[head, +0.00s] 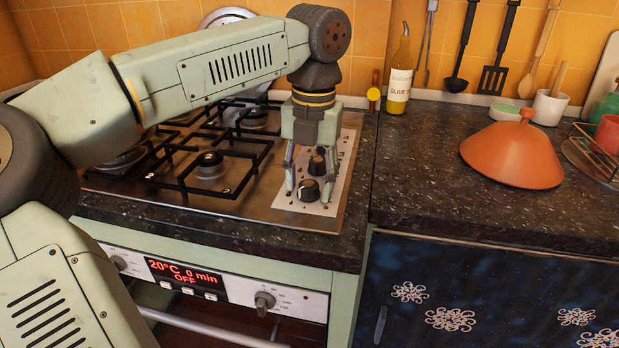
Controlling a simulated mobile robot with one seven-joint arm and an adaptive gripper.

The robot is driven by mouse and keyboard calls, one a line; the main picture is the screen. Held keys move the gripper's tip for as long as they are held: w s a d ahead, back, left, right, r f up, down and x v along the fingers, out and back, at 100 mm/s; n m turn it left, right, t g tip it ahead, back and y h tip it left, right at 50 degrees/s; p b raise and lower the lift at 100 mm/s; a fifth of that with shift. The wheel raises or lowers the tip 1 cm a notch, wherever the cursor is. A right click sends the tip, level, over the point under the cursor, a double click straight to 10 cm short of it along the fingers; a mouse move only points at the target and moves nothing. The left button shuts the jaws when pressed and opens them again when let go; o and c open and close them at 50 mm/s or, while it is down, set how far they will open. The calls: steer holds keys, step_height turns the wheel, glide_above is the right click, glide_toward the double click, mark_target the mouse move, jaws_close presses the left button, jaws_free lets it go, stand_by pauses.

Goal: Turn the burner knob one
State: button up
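The front burner knob (308,190), black with a pale top, sits on the light control strip (341,176) at the right side of the steel gas hob. A second dark knob (317,163) is just behind it, partly covered by my gripper. My gripper (309,194) points down over the strip, with its fingers apart, one on each side of the front knob. Small gaps seem to show between the fingers and that knob, though contact is hard to judge. Further knobs behind are hidden by the gripper. No label naming knob one is readable.
Black pan grates (222,162) lie left of my gripper. The oven panel below has a knob (264,301) and a red display (184,274). An oil bottle (399,75) stands behind right. An orange lid (513,154) sits on the right counter, whose front left is clear.

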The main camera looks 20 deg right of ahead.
mark_target(311, 182)
steer(key=shift+o, duration=0.3)
step_height(311, 182, up, 8)
steer(key=shift+d+f, duration=0.15)
steer(key=shift+f, duration=0.1)
stand_by(0.5)
